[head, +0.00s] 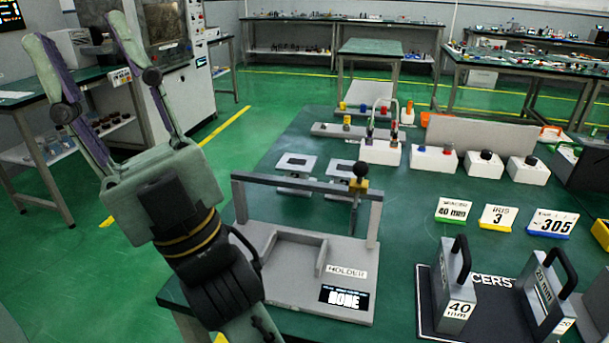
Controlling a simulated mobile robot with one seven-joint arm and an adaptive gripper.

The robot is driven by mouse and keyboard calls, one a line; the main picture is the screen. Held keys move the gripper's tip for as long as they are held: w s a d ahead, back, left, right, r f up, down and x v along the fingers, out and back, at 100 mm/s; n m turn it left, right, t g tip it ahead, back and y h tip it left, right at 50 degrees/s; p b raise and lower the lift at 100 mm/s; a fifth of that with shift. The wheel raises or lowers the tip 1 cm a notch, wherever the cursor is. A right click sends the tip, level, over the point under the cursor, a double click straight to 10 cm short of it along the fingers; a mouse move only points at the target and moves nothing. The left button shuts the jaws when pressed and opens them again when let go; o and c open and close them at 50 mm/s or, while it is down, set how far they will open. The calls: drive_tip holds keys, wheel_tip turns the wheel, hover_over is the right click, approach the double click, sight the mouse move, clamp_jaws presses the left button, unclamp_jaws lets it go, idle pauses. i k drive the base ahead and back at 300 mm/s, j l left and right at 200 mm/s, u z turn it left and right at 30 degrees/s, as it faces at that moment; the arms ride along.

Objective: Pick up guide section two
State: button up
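My gripper (74,28) is raised at the upper left, with its two long fingers spread wide and nothing between them. It is over the floor side, left of the green table (400,215) and apart from everything on it. No part is legibly marked as guide section two. Two grey flanged pieces with dark rectangular openings stand side by side behind the holder: a left piece (296,162) and a right piece (345,167). I cannot tell whether either is guide section two. The grey holder (285,275) has a raised crossbar and a black-knobbed clamp (359,178); its bay looks empty.
Spacers marked 40 (455,290) and 20 mm (545,295) stand on a dark mat at the right front. Number signs (497,216) stand behind them. White button boxes (434,160) line the back. My forearm covers the holder's left edge.

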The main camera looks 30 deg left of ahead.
sight(341, 170)
drive_tip(key=i+l+u, duration=0.15)
drive_tip(key=l+u, duration=0.8)
drive_tip(key=i+j, duration=0.05)
drive_tip(key=i, duration=0.05)
